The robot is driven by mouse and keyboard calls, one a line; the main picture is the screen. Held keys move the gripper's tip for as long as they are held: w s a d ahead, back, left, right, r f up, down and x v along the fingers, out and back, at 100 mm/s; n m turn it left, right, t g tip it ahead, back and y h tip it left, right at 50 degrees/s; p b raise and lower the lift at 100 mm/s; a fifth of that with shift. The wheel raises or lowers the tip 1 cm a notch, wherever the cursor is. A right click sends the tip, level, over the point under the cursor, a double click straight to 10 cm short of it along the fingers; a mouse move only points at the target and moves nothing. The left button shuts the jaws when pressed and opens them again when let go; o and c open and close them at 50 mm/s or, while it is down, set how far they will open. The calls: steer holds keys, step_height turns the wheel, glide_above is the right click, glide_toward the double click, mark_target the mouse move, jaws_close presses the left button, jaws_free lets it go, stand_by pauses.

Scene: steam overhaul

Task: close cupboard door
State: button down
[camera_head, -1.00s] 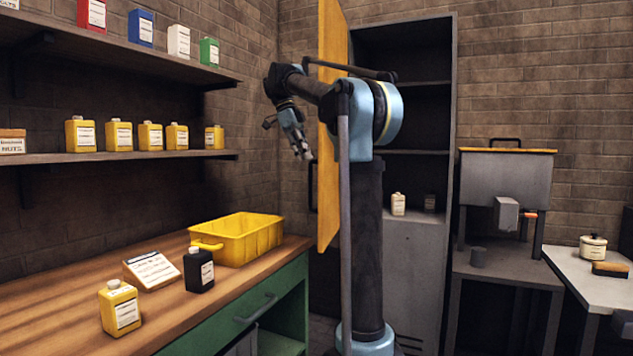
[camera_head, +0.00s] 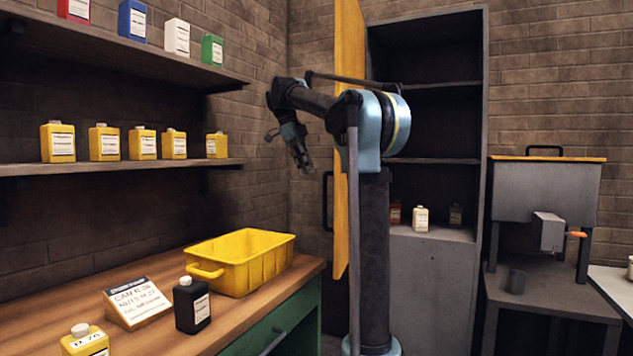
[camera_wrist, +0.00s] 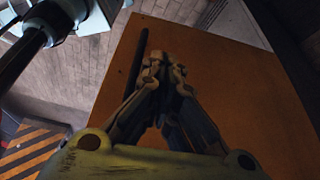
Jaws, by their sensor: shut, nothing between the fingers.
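The tall grey cupboard (camera_head: 479,150) stands open at the back wall, its shelves showing. Its yellow-orange door (camera_head: 349,45) stands out from the left side, seen nearly edge-on and partly hidden by my arm. A dark bar handle (camera_head: 326,200) is on the door's left, outer face. My gripper (camera_head: 304,164) is shut and empty, left of the door and above the handle, pointing down. In the wrist view, my gripper (camera_wrist: 166,68) is in front of the door's broad orange face (camera_wrist: 240,75), with the dark handle (camera_wrist: 138,60) just left of the fingertips. I cannot tell whether they touch.
Small bottles (camera_head: 421,218) stand inside the cupboard. A wooden bench (camera_head: 255,312) at left holds a yellow tray (camera_head: 240,272), a black bottle (camera_head: 192,305) and a sign (camera_head: 137,303). A grey tank (camera_head: 545,190) stands right of the cupboard.

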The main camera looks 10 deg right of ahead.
mark_target(326, 193)
steer(key=s+d+f, duration=0.1)
steer(key=d+f, duration=0.3)
steer(key=f, duration=0.1)
steer(key=s+d+f, duration=0.1)
steer(key=d+f, duration=0.1)
steer(key=f, duration=0.1)
steer(key=shift+s+d+f, duration=0.2)
steer(key=shift+s+d, duration=0.1)
steer(key=shift+s, duration=0.05)
steer(key=shift+s+d, duration=0.2)
steer(key=shift+d, duration=0.25)
steer(key=shift+s+d, duration=0.1)
